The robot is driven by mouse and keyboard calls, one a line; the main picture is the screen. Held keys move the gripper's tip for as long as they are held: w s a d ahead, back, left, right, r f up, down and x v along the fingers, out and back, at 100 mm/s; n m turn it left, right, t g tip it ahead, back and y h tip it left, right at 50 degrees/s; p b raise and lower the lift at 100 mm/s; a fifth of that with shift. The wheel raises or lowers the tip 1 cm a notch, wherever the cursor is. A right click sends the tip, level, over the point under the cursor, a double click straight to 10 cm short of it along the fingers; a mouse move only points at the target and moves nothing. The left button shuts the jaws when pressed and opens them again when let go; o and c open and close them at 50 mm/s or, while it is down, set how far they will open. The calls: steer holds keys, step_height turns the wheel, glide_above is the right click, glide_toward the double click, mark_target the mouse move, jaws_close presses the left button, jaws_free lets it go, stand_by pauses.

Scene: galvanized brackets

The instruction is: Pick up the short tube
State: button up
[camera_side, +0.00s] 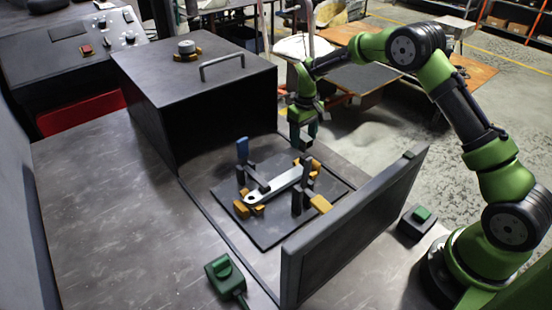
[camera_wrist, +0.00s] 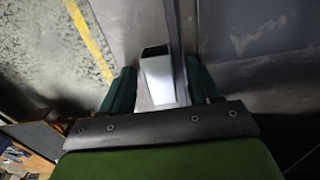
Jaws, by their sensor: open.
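The short tube (camera_wrist: 160,80) shows in the wrist view as a pale galvanized square piece with a dark open end. It lies between the two green fingers of my gripper (camera_wrist: 160,68), with a narrow gap on each side. The gripper is open. In the side view my gripper (camera_side: 303,134) points down above the far edge of the fixture plate. I cannot make out the tube clearly in the side view.
A dark fixture plate (camera_side: 272,236) carries blue, grey and orange clamps around a pale bar (camera_side: 276,186). A dark box with a handle (camera_side: 197,85) stands behind left. An upright panel (camera_side: 350,225) stands in front right. Green-topped switches (camera_side: 222,268) sit on the table.

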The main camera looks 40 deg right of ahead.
steer(key=shift+c, duration=0.4)
jaws_close()
steer(key=shift+r, duration=0.15)
